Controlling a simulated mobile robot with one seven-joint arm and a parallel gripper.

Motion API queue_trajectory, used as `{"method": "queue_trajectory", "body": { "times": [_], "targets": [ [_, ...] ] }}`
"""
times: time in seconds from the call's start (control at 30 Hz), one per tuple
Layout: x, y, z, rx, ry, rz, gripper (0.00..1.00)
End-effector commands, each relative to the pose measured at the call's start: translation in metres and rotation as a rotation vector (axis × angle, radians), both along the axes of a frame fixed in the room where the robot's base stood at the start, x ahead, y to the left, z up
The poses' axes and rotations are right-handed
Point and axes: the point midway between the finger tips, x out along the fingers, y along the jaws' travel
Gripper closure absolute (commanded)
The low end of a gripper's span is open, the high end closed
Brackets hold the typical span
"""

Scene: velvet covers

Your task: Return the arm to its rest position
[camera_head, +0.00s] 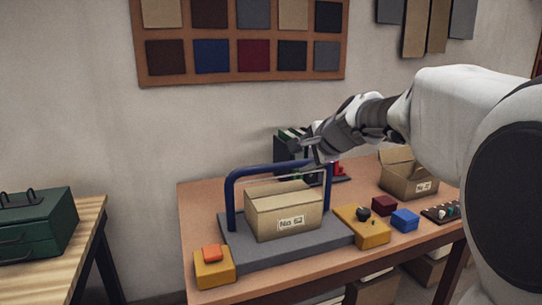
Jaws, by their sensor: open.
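My arm reaches in from the right side of the head view, above the brown table (340,265). My gripper (308,147) is at the arm's left end, in the air behind and above a cardboard box (283,213) labelled "No 52". It is apart from the box and nothing shows between its fingers. The gripper is small in the picture and its fingers point left and down. The box sits on a grey base plate (322,243) under a blue arched frame (230,195).
A yellow block with an orange button (213,268) and a yellow block with a black knob (362,227) flank the plate. A blue cube (405,220), a dark red cube (384,206) and an open carton (408,178) stand right. A green toolbox (37,226) sits on the left table.

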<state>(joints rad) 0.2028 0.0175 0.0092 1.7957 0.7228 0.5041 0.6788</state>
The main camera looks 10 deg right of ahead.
Motion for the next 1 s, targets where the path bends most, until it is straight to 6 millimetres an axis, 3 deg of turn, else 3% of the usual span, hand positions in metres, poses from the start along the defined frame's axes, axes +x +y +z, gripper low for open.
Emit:
{"method": "queue_trajectory", "body": {
  "times": [0.17, 0.27, 0.4, 0.7, 0.93, 0.97, 1.0],
  "targets": [
    [-0.019, 0.010, -0.001, -0.062, 0.011, 0.055, 0.39],
    [-0.053, 0.024, -0.005, -0.173, 0.032, 0.155, 0.39],
    [-0.119, 0.044, -0.023, -0.387, 0.077, 0.348, 0.39],
    [-0.254, 0.051, -0.079, -0.817, 0.183, 0.748, 0.39],
    [-0.328, 0.036, -0.122, -1.065, 0.259, 0.987, 0.39],
    [-0.333, 0.034, -0.122, -1.087, 0.267, 1.009, 0.39],
    [-0.329, 0.035, -0.101, -1.079, 0.266, 1.001, 0.39]
  ]
}}
